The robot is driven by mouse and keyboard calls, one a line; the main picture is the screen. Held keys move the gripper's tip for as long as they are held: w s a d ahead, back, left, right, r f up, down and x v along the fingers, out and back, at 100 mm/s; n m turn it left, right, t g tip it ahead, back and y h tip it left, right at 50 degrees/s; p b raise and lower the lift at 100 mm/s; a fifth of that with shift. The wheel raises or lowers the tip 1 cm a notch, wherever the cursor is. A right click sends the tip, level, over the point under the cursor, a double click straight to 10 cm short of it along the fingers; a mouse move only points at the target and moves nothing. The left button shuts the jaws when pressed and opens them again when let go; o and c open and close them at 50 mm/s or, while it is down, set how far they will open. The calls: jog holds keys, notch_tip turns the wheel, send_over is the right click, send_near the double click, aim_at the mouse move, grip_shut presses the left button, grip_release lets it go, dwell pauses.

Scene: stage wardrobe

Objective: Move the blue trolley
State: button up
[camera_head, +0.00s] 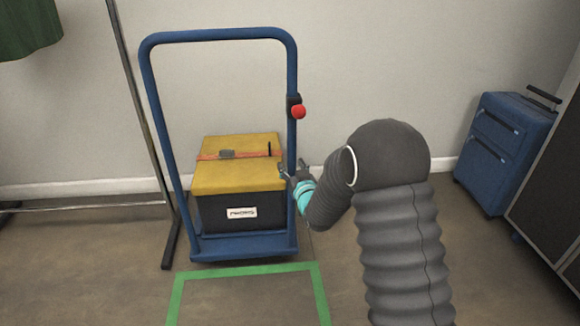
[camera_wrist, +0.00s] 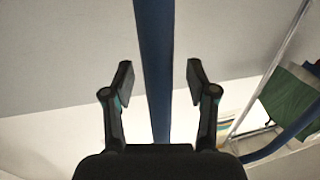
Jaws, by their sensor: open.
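The blue trolley (camera_head: 240,246) stands on the floor in front of the wall, with a tall looped blue handle (camera_head: 215,35). A black box with a yellow lid (camera_head: 235,178) sits on its deck, with an orange strap across the lid. A red knob (camera_head: 299,112) is on the handle's right post. My gripper (camera_head: 290,172) is at that right post, below the knob. In the wrist view my gripper (camera_wrist: 160,78) is open, with the blue post (camera_wrist: 155,50) running between its two fingers. Neither finger appears to touch the post.
A green rectangle outline (camera_head: 246,270) is marked on the floor in front of the trolley; its visible inside is bare. A metal rack (camera_head: 135,100) with a green garment (camera_head: 25,28) is at left. A blue suitcase (camera_head: 503,150) and a dark case (camera_head: 553,195) stand at right.

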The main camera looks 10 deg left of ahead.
jog(key=shift+w+a, duration=0.1)
jog(key=shift+w, duration=0.2)
grip_shut()
jog(key=shift+a, duration=0.15)
